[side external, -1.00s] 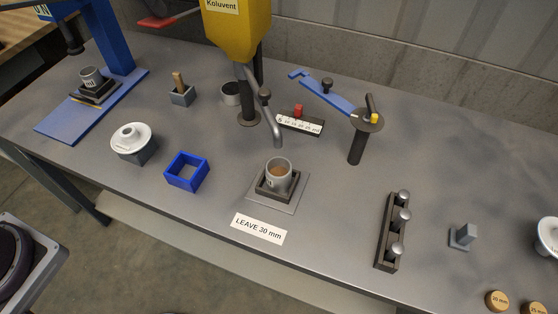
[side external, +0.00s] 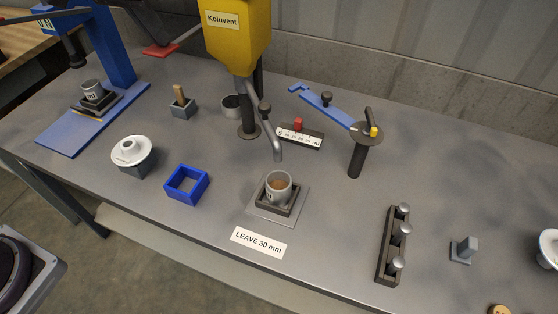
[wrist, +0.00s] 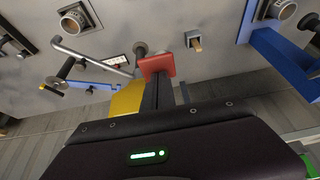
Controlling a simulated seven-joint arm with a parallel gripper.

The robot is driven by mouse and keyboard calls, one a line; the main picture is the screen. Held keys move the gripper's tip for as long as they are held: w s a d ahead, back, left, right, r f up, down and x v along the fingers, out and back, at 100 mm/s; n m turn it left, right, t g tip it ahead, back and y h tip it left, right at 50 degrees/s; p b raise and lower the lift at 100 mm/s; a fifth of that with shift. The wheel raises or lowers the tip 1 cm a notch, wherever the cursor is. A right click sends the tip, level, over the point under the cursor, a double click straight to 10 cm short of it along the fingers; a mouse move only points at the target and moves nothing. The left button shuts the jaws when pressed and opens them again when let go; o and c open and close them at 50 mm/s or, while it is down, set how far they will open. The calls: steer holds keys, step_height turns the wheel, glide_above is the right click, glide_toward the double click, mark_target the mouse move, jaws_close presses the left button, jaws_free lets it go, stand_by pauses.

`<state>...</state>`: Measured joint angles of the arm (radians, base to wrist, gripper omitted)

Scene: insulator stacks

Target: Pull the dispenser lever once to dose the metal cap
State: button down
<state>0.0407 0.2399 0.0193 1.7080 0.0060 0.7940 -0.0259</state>
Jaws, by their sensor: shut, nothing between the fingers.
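The yellow Koluvent dispenser (side external: 238,45) stands at the back with its grey spout (side external: 275,145) bending down above the metal cap (side external: 278,187). The cap is a grey open cup holding tan material, upright in a dark square holder on a plate; it also shows in the wrist view (wrist: 75,21). The dispenser's lever ends in a red paddle (side external: 160,48), left of the yellow body. In the wrist view my gripper (wrist: 157,86) is shut and empty, its dark fingers right at the red paddle (wrist: 157,65). I cannot tell whether they touch. The fingertips are not clear in the side view.
A blue press (side external: 115,45) with a cup stands at the left. A white-topped part (side external: 131,152), a blue square frame (side external: 186,185) and a "LEAVE 30 mm" label (side external: 258,242) lie in front. A blue-armed stand (side external: 357,150) and a knobbed rack (side external: 392,250) are to the right.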

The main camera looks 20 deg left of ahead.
mark_target(158, 49)
steer(key=shift+f, duration=0.2)
steer(key=shift+s+f, duration=0.1)
steer(key=shift+f, duration=0.45)
stand_by(0.3)
steer(key=shift+f, duration=0.6)
steer(key=shift+s+f, duration=0.1)
steer(key=shift+f, duration=0.5)
